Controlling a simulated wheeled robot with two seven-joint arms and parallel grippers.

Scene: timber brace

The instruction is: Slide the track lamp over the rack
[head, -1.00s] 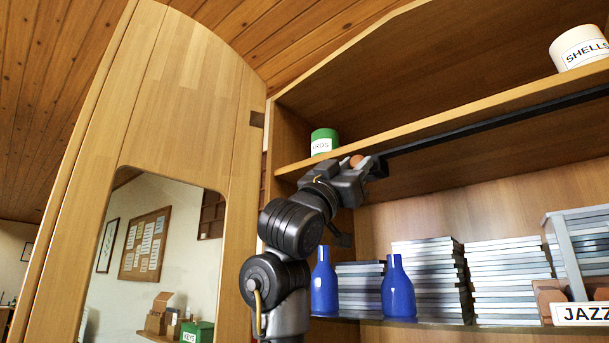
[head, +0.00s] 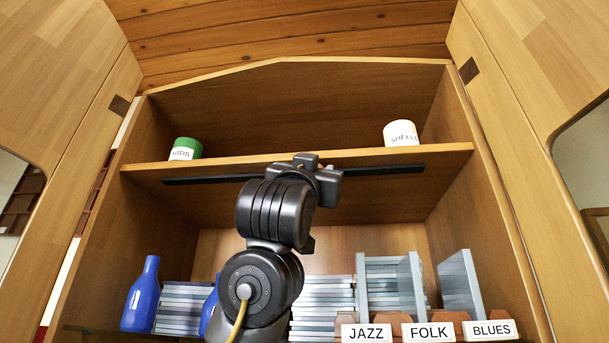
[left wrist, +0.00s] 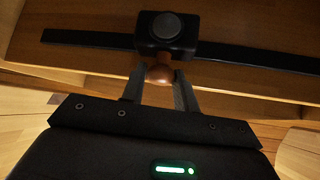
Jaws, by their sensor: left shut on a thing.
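The black track (head: 385,169) runs along the underside of the cabinet's upper shelf. In the left wrist view the track (left wrist: 100,40) crosses behind the lamp. The track lamp (left wrist: 166,32) is a black block with a round face and a copper-brown knob (left wrist: 159,74) below it. My left gripper (left wrist: 159,92) is shut on that knob. In the head view my left gripper (head: 305,172) is at about the middle of the track and mostly covers the lamp. The rack (head: 387,285) of grey-blue uprights stands on the lower shelf, right of my arm. My right gripper is not in view.
A green tin (head: 185,149) and a white SHELLS pot (head: 401,134) stand on the upper shelf (head: 240,163). Below are a blue bottle (head: 142,295), stacks of cases (head: 183,307) and JAZZ (head: 366,333), FOLK and BLUES labels. Cabinet doors stand open on both sides.

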